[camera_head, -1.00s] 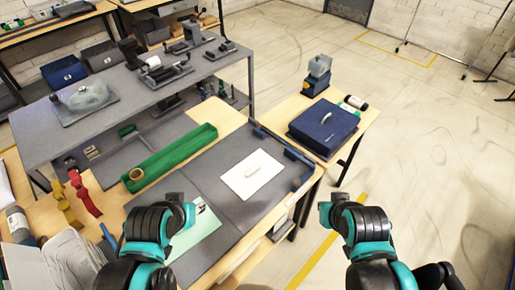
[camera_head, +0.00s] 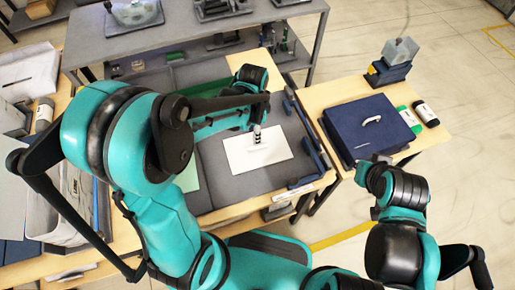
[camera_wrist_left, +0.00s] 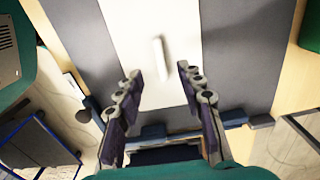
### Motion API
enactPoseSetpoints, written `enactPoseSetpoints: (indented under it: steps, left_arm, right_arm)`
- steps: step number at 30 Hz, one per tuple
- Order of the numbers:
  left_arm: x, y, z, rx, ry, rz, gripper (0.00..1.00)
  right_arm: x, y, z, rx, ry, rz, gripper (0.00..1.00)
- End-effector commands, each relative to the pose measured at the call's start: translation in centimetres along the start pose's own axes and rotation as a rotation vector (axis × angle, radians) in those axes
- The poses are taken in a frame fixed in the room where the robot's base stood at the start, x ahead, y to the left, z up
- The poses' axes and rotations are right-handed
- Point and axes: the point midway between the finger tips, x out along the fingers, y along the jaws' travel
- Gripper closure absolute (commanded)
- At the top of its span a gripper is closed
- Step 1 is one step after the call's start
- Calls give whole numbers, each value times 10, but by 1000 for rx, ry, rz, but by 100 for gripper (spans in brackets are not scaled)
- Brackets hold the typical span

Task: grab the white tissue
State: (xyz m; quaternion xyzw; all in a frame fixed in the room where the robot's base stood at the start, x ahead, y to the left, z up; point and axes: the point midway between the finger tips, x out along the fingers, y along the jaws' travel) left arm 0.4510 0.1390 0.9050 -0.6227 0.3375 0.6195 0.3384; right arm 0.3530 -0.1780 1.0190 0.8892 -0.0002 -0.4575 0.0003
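A white sheet (camera_head: 275,157) lies flat on the grey work mat; it also shows in the left wrist view (camera_wrist_left: 138,30). A small narrow white piece, which may be a folded tissue (camera_wrist_left: 160,58), lies on this sheet. My left gripper (camera_head: 257,134) is above the sheet and hides most of the small piece in the head view. In the left wrist view my left gripper (camera_wrist_left: 159,75) is open, its fingers apart on either side of the near end of the white piece, with nothing between them. My right gripper (camera_head: 370,170) is off the table's right side; its opening cannot be made out.
A dark blue box (camera_head: 360,145) with a handle sits on the side table at right. Dark blue bars (camera_head: 308,135) line the mat's right edge. A grey shelf (camera_head: 190,38) stands behind. Bare floor is at right.

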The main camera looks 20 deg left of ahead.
Motion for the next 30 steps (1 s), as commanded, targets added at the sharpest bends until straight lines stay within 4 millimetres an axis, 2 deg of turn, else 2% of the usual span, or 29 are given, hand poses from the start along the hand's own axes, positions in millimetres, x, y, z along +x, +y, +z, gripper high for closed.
enactPoseSetpoints:
  steps: [6,11,18,26,27,30]
  left_arm:
    - [27,0,-1,12,-4,5,62]
    - [41,0,-3,11,-3,5,62]
    - [77,0,-6,9,-3,4,62]
    - [79,0,-6,9,-3,4,62]
    - [79,0,-6,9,-3,4,73]
    - [79,0,-6,9,-3,4,96]
  right_arm:
    - [10,0,7,0,0,0,100]
    - [16,0,11,0,0,0,100]
    - [32,0,23,0,0,0,100]
    - [32,0,22,0,0,0,100]
    - [32,0,22,0,0,0,100]
    - [32,0,22,0,0,0,100]
